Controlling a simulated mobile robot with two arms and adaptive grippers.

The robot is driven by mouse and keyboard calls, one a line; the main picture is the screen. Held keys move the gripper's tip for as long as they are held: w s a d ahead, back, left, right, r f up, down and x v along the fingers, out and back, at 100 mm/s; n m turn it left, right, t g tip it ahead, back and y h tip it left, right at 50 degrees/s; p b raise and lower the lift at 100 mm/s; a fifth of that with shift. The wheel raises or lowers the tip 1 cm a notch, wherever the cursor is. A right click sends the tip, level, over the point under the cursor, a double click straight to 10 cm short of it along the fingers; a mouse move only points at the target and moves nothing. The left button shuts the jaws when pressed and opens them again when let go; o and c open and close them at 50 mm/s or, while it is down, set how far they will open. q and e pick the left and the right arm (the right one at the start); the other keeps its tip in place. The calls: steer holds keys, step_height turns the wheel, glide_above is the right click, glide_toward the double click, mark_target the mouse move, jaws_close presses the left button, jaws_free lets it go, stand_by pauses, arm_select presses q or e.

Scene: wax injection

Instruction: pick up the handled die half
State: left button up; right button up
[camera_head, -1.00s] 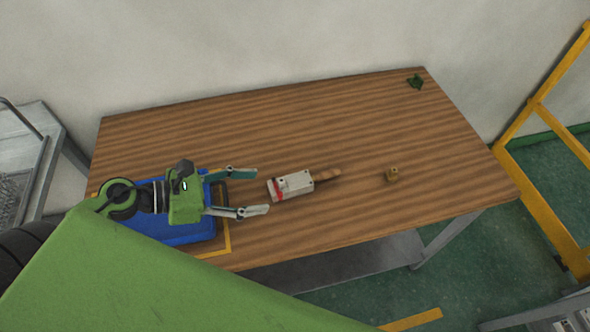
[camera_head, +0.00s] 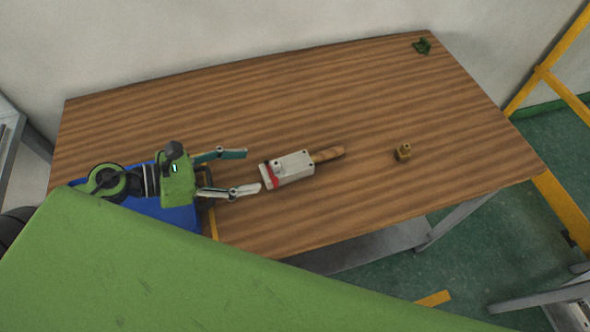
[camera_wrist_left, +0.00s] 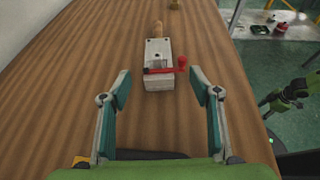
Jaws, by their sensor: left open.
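The handled die half (camera_head: 291,167) is a light grey metal block with a brown wooden handle and a red part across it. It lies on the wooden table (camera_head: 350,105), its handle pointing right in the head view. In the left wrist view the die half (camera_wrist_left: 158,60) lies ahead, handle pointing away, with the red part across its near portion. My left gripper (camera_head: 250,171) is open and empty, its fingertips just left of the block. In the wrist view its fingers (camera_wrist_left: 161,82) are spread wide on either side of the block's near end.
A blue tray (camera_head: 150,207) lies under my left arm, partly hidden. A small brass piece (camera_head: 403,152) stands right of the handle. A green object (camera_head: 422,46) lies at the far right corner.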

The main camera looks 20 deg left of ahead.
mark_target(292, 163)
arm_select(q)
steer(key=shift+w+d+f, duration=0.15)
steer(key=shift+f, duration=0.05)
steer(key=p+x, duration=0.2)
steer(key=x, duration=0.5)
steer(key=shift+w+r, duration=0.1)
steer(key=shift+w+d+f, duration=0.25)
steer(key=shift+d, duration=0.15)
steer(key=shift+w+d+p, duration=0.15)
steer(key=shift+w+p, duration=0.05)
steer(key=shift+p, duration=0.2)
steer(key=p+x, duration=0.2)
steer(key=x, duration=0.2)
steer(key=shift+w+f, duration=0.1)
steer(key=shift+w, duration=0.1)
steer(key=shift+d+f, duration=0.2)
steer(key=c, duration=1.4)
steer(key=shift+r, duration=0.1)
